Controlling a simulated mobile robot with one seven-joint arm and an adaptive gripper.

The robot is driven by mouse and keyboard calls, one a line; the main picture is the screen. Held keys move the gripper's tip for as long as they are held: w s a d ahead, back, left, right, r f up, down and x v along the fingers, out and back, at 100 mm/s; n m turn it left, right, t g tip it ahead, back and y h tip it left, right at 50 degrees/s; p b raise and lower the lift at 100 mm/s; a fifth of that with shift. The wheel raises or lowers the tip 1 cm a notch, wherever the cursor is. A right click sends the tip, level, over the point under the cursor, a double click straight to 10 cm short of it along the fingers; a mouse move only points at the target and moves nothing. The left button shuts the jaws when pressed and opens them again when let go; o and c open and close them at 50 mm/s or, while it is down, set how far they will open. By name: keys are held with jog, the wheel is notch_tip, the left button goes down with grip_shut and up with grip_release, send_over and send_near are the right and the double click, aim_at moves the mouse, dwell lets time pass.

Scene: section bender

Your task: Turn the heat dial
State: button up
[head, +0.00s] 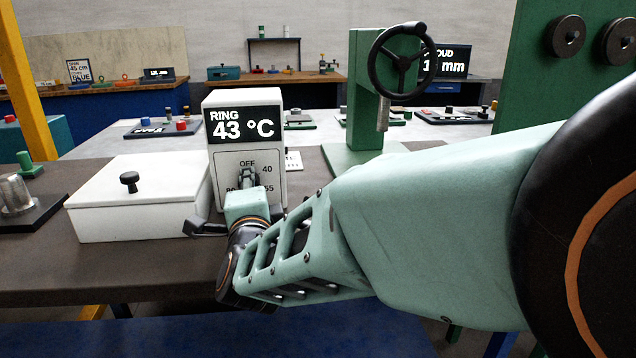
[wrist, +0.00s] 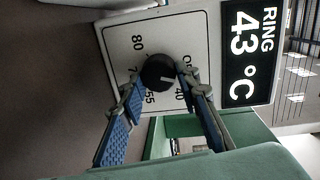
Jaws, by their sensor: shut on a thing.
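The heat dial (wrist: 158,72) is a round black knob on the light scale plate of a white box (head: 222,106). The plate reads OFF, 40, 55, 70 and 80 around the knob. A pale mark on the knob points right in the wrist view, roughly between OFF and 40. The black display (head: 242,124) above it reads RING 43 °C. My gripper (wrist: 160,74) is shut on the dial, one blue-padded finger on each side. In the head view, my gripper (head: 248,178) covers most of the dial.
A white lidded box (head: 140,190) with a black knob stands left of the control box. A green press (head: 365,120) with a black handwheel stands behind my arm on the right. A dark tray with metal cylinders (head: 16,196) sits at far left.

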jog(key=shift+r+n+h+p, duration=0.15)
jog(key=shift+n+p, duration=0.15)
jog(key=shift+n, duration=0.6)
jog(key=shift+r+n+h+p, duration=0.15)
jog(key=shift+n+p, duration=0.15)
jog(key=shift+n, duration=0.6)
jog(key=shift+f, duration=0.1)
jog(key=o, duration=1.2)
jog(key=shift+a, duration=0.1)
jog(key=shift+c, duration=0.2)
jog(key=shift+f, duration=0.15)
